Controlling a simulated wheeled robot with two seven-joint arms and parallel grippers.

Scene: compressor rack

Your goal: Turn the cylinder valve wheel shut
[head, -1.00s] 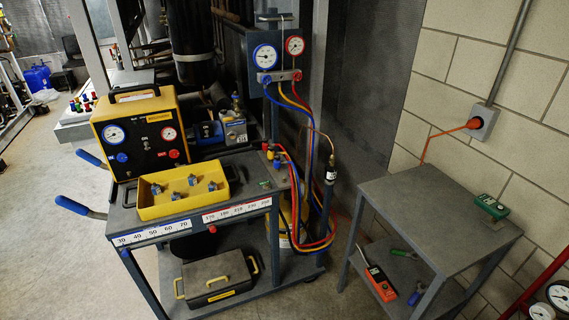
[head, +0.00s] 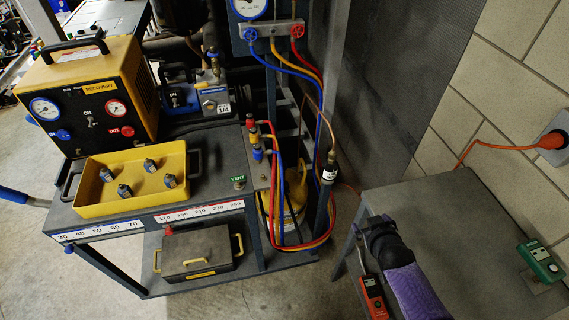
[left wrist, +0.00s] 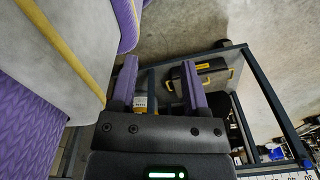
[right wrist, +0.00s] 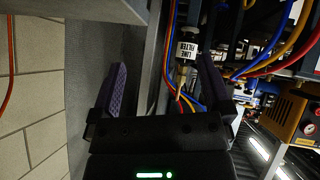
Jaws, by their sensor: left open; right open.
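The yellow cylinder (head: 296,212) stands low behind the right end of the cart, partly hidden by hoses and the cart frame. I cannot clearly make out its valve wheel. My right gripper (head: 368,222) is in the head view, right of the cylinder and apart from it, over the left part of the grey side table. In the right wrist view my right gripper (right wrist: 163,85) is open and empty, with the line filter (right wrist: 187,50) and hoses beyond its fingers. My left gripper (left wrist: 158,85) is open and empty in the left wrist view, outside the head view.
The cart (head: 215,200) holds a yellow tray (head: 100,205) of small fittings and a recovery unit (head: 90,95). Blue, yellow and red hoses (head: 322,110) hang from the gauge manifold (head: 272,38) past the cylinder. The grey side table (head: 465,225) carries a green device (head: 540,262).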

